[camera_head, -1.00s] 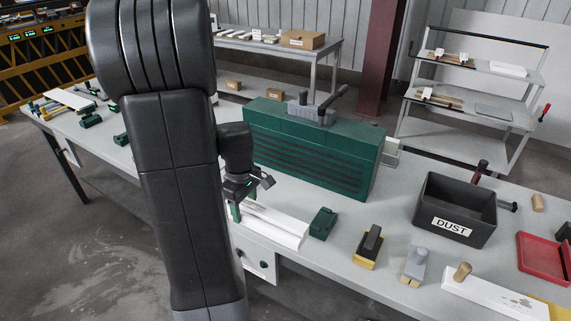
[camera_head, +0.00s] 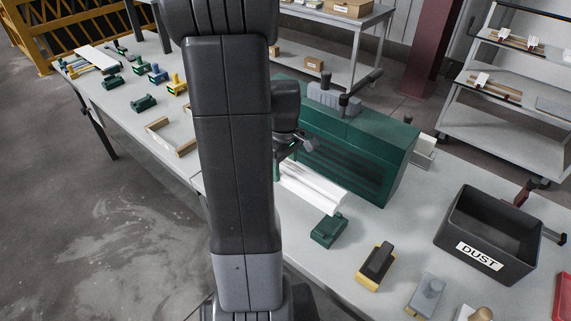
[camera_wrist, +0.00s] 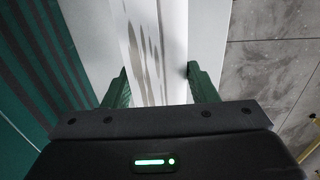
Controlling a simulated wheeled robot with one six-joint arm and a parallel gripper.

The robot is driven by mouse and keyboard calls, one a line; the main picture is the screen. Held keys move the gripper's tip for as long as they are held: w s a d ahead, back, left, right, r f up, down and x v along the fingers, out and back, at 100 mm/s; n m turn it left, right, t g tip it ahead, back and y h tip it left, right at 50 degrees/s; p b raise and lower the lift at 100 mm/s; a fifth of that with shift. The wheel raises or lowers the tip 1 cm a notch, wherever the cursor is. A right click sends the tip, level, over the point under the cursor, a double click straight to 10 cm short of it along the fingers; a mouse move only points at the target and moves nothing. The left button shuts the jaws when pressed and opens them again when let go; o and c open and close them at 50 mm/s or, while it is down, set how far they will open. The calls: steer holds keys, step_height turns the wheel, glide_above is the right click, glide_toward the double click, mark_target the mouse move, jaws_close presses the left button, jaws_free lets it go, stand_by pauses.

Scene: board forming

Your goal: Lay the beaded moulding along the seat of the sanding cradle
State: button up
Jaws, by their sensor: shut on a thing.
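A white profiled length, which I take for the beaded moulding (camera_head: 313,188), lies along the front of the green slatted unit in the head view. In the wrist view the white moulding (camera_wrist: 172,50) runs between my green fingers, with grey patches on its left part. My gripper (camera_wrist: 157,74) is shut on it. In the head view my gripper (camera_head: 283,152) is mostly hidden behind my arm. A green block (camera_head: 328,231) stands by the moulding's near end; I cannot tell whether it is part of the sanding cradle. The moulding's far end is hidden.
The green slatted unit (camera_head: 362,150) stands close behind the moulding. A black DUST bin (camera_head: 486,240) and a yellow-based sanding block (camera_head: 375,266) are to the right. A wooden frame (camera_head: 170,137) and several green blocks lie left on the bench. The bench's front edge is close.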

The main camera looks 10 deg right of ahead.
steer(key=shift+d, duration=0.1)
steer(key=shift+f+b, duration=3.15)
steer(key=shift+f, duration=0.85)
steer(key=shift+f, duration=0.25)
steer(key=o, duration=2)
step_height(320, 180, up, 14)
steer(key=shift+f+b, duration=0.15)
steer(key=shift+b, duration=0.2)
steer(key=shift+f, duration=0.1)
